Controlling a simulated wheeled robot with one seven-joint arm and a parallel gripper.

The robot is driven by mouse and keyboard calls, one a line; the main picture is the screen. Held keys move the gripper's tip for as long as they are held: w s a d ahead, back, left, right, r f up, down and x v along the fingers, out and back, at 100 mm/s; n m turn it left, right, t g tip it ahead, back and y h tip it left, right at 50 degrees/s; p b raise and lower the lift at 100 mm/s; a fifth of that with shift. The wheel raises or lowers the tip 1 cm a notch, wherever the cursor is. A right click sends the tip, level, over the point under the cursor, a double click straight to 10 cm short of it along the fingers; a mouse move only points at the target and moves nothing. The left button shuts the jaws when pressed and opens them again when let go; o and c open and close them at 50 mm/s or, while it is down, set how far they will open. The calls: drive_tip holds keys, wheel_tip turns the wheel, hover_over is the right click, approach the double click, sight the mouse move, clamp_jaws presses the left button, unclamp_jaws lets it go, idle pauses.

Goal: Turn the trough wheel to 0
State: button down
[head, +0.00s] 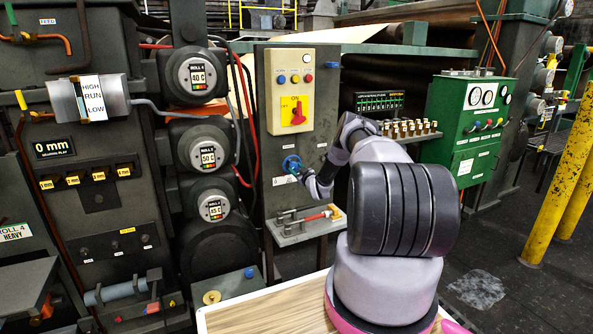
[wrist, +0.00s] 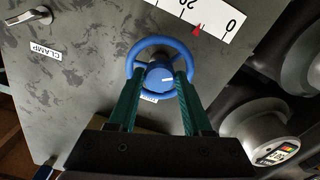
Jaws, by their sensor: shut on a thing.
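The trough wheel (wrist: 163,42) is a blue handwheel on a grey panel, seen nearly face-on in the wrist view. It also shows, small, in the head view (head: 291,163). My gripper (wrist: 161,78) has green fingers, one on each side of the wheel's hub, closed on it across the lower rim. Exactly where they touch the wheel is hard to tell. A white scale (wrist: 212,18) beside the wheel shows 20 and 0. A red pointer (wrist: 197,29) stands between these two numbers, short of 0. The small label below the hub is partly hidden by the fingers.
A metal lever handle (wrist: 30,17) and a CLAMP label (wrist: 46,52) are on the same panel. A yellow switch box (head: 293,115) is above the wheel. A small shelf (head: 300,232) with a red-handled tool juts out below. Roll gauges (head: 207,156) stand left.

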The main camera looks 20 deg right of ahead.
drive_tip(key=m, duration=0.5)
drive_tip(key=shift+f+m, duration=0.15)
drive_tip(key=shift+m, duration=0.15)
drive_tip(key=m, duration=0.5)
drive_tip(key=shift+a, duration=0.1)
drive_tip(key=m, duration=0.6)
drive_tip(key=shift+a, duration=0.1)
drive_tip(key=m, duration=1)
drive_tip(key=shift+r+m, duration=0.25)
drive_tip(key=shift+m, duration=0.15)
drive_tip(key=m, duration=1)
drive_tip(key=shift+r+m, duration=0.1)
drive_tip(key=shift+m, duration=0.3)
drive_tip(key=shift+d+m, duration=0.2)
drive_tip(key=shift+m, duration=2)
drive_tip(key=shift+r, duration=0.1)
